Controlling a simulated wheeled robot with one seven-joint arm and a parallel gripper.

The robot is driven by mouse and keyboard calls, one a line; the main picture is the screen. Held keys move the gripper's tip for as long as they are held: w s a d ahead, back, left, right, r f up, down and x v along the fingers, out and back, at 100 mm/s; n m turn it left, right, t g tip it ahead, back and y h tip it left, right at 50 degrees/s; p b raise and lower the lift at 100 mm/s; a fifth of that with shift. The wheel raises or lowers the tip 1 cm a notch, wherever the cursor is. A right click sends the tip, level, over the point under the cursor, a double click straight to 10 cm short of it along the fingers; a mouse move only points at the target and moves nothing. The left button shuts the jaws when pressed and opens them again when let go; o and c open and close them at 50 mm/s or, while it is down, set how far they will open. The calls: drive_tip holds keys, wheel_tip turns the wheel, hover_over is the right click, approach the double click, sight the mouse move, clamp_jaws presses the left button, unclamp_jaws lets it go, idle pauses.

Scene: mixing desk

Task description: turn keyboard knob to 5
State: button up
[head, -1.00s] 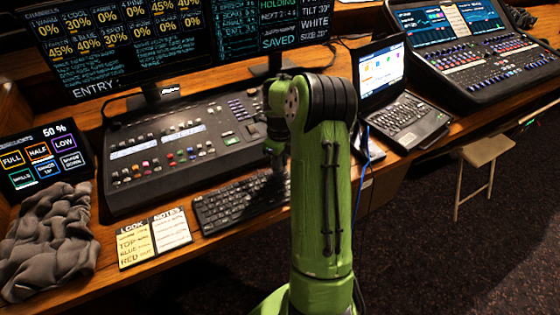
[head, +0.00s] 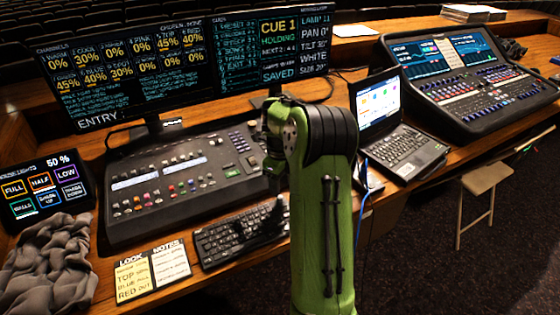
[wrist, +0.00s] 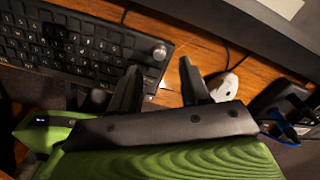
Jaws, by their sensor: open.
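The black keyboard (head: 222,240) lies on the wooden desk in front of the lighting console. In the wrist view the keyboard (wrist: 80,45) fills the upper left. Nothing is held. The knob's pointer or number cannot be read. In the head view my green arm covers the keyboard's right end and the knob.
A pale mouse (wrist: 224,86) lies right of my fingers. The console (head: 180,180) stands behind the keyboard, the open laptop (head: 400,145) to its right. Note cards (head: 152,270) and a grey cloth (head: 50,265) lie to the left. A blue cable (head: 360,215) hangs beside my arm.

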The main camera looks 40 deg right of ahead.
sight(279, 198)
wheel_tip(279, 198, up, 11)
drive_tip(key=p, duration=0.2)
drive_tip(key=shift+f, duration=0.1)
drive_tip(key=s+a+r+n+t+h+p, duration=0.1)
drive_tip(key=s+a+r+n, duration=0.2)
drive_tip(key=a+r+n, duration=0.4)
drive_tip(key=s+a+r+n+t+h+p, duration=0.1)
drive_tip(key=s+a+r+n, duration=0.25)
drive_tip(key=a+n, duration=0.55)
drive_tip(key=s+a+n+t+y, duration=0.1)
drive_tip(key=s+a+n, duration=0.4)
drive_tip(key=n, duration=0.3)
drive_tip(key=s+a+n+t+y+p, duration=0.1)
drive_tip(key=s+a+n+t, duration=0.1)
drive_tip(key=s+a+n, duration=0.3)
drive_tip(key=s+f+n, duration=0.1)
drive_tip(key=s+n, duration=0.2)
drive_tip(key=n, duration=0.1)
drive_tip(key=shift+s+t, duration=0.2)
drive_tip(key=shift+t, duration=0.1)
